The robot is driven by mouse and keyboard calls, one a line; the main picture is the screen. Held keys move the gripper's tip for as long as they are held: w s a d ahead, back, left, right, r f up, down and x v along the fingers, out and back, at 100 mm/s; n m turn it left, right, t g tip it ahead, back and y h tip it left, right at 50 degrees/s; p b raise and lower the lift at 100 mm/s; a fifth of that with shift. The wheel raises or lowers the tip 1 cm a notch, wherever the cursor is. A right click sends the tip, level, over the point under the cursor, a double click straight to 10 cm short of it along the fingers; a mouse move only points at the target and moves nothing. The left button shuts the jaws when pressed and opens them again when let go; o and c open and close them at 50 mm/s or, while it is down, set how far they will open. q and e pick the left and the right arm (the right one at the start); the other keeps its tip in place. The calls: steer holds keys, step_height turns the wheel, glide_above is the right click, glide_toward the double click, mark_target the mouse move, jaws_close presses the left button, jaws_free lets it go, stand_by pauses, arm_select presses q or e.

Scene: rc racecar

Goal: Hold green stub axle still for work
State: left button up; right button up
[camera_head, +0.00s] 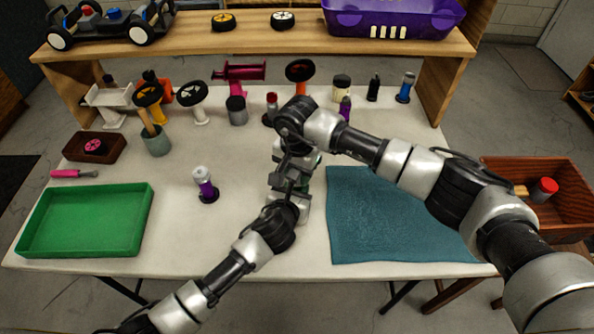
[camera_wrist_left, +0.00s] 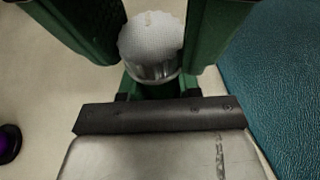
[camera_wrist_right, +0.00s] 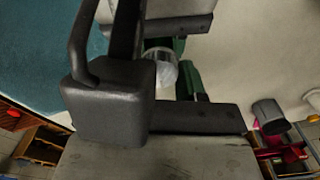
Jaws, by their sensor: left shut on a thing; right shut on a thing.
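The green stub axle (camera_wrist_left: 152,50) stands near the table's middle, with a white knurled top over a metallic band and green below. It is mostly hidden by my arms in the head view. Its pale top also shows in the right wrist view (camera_wrist_right: 163,72). My left gripper (camera_head: 291,181) comes from the front and is shut on it, with dark green fingers on either side. My right gripper (camera_head: 288,152) comes from behind and is shut close by at the same part. Its exact contact is partly hidden.
A blue mat (camera_head: 395,215) lies just right of the grippers. A purple stub axle with a white top (camera_head: 206,187) stands to the left. A green tray (camera_head: 60,245) is at the front left. Wheels and several parts line the back below a wooden shelf (camera_head: 255,38).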

steer(key=shift+m, duration=0.5)
steer(key=o, duration=1)
steer(key=shift+c, duration=0.2)
steer(key=shift+r, duration=0.1)
step_height(320, 180, up, 12)
